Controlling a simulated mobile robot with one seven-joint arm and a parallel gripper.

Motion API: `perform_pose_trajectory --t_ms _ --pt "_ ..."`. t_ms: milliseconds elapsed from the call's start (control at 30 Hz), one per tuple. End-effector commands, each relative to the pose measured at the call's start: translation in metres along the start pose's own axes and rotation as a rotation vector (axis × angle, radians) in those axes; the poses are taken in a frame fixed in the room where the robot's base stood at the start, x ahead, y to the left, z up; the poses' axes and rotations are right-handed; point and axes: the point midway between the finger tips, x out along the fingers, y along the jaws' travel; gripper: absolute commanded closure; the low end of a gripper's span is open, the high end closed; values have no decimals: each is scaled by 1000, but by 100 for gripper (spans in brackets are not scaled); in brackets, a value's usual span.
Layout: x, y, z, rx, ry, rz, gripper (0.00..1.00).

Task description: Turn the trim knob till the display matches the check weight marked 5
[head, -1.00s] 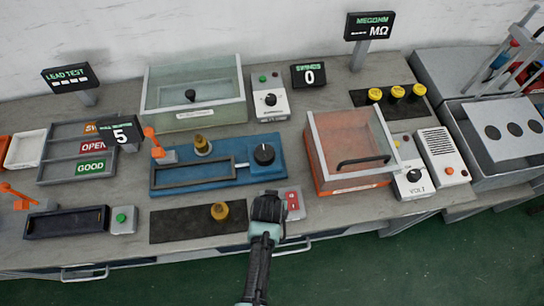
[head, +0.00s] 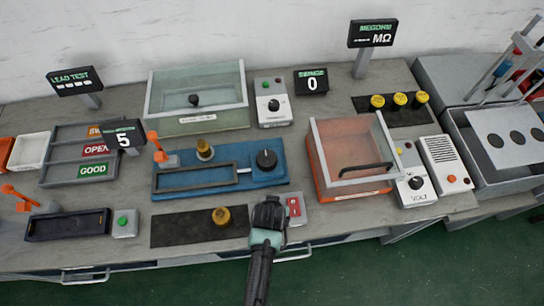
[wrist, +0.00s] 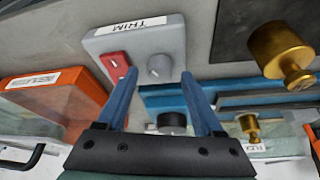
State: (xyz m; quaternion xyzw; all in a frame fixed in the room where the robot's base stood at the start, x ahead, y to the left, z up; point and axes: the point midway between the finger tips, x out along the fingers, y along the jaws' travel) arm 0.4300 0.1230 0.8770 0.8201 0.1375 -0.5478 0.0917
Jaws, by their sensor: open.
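The grey trim box, labelled TRIM (wrist: 138,45), shows upside down in the wrist view with its round grey trim knob (wrist: 160,67) and a red switch. In the head view my gripper (head: 267,214) covers part of this box (head: 297,219). In the wrist view my gripper (wrist: 159,77) is open, its two blue fingers pointing toward the knob, one to each side of it; contact cannot be told. A display (head: 124,137) at left reads 5, its heading unclear. Brass weights stand on the dark mat (head: 221,216) and the blue fixture (head: 205,150); their marks are unreadable.
The blue fixture (head: 218,179) with a black knob (head: 266,160) lies behind my gripper. An orange clear-lidded box (head: 350,160) stands to its right. Another display (head: 312,84) reads 0. An orange lever (head: 156,146) rises at the fixture's left. The counter's front edge is close.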

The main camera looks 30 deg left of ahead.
Motion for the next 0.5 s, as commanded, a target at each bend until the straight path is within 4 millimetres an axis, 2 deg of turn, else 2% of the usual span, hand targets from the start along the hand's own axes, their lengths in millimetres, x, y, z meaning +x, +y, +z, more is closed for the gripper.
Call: perform_pose_trajectory --t_ms 500 --pt "-81 0 0 0 2 0 32"
